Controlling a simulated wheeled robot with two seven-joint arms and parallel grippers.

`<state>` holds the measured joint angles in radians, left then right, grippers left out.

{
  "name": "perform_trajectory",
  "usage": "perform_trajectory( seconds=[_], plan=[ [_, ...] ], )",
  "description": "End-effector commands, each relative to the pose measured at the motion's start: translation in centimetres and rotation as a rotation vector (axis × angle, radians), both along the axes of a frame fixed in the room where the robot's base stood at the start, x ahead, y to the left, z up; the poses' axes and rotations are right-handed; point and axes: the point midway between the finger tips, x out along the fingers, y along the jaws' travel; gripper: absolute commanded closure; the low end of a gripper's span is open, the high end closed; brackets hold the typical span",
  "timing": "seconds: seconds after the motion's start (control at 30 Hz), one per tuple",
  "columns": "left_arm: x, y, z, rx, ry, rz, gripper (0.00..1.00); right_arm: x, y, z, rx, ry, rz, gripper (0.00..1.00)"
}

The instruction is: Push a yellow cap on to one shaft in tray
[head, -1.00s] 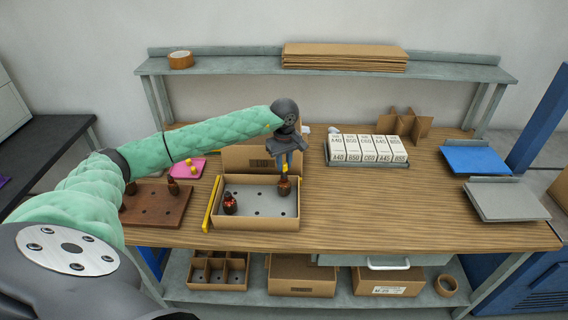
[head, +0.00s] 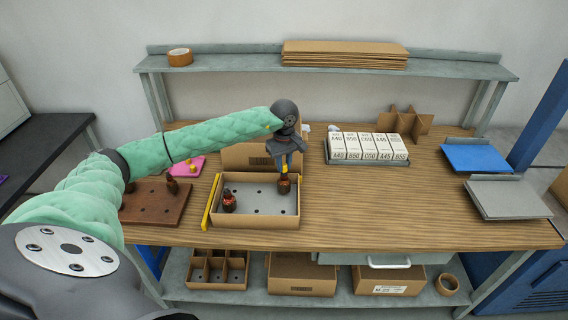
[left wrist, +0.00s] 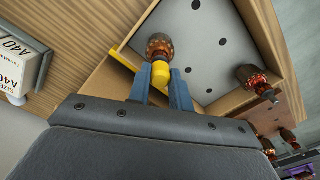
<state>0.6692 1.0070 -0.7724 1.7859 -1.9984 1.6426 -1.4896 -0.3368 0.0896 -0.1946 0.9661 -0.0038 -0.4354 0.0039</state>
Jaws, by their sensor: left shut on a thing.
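My left gripper (head: 284,168) is shut on a yellow cap (left wrist: 161,73), above the right side of the grey-floored cardboard tray (head: 258,224). Directly below the cap stands a copper-wound armature (head: 284,186), upright in the tray; it also shows in the left wrist view (left wrist: 158,46). The cap is lined up with its shaft and looks to be against its top end. I cannot tell how far the shaft is inside. A second armature (head: 229,202) stands at the tray's left side, its shaft bare in the left wrist view (left wrist: 253,78). My right gripper is not in view.
A brown holed board (head: 150,210) with an armature stands left of the tray. A pink dish (head: 188,167) with yellow caps lies behind it. A yellow strip (head: 211,204) lies along the tray's left wall. White labelled boxes (head: 367,148) stand right. The table's front right is clear.

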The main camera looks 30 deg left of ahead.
Motion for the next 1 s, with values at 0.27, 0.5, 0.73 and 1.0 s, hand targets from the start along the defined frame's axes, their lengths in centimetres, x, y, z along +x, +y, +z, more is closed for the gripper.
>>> perform_trajectory(
  seconds=[0.27, 0.5, 0.73, 1.0],
  plan=[
    [0.0, 0.0, -0.8, 0.000, 0.000, 0.000, 1.00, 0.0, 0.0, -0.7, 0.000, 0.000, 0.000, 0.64],
    [0.0, 0.0, -1.3, 0.000, 0.000, 0.000, 1.00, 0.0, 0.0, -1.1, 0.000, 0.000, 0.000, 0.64],
    [0.0, 0.0, -1.3, 0.000, 0.000, 0.000, 1.00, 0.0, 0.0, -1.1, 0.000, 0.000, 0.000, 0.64],
    [0.0, 0.0, -1.3, 0.000, 0.000, 0.000, 0.54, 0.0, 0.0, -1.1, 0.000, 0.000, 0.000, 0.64]
  ],
)
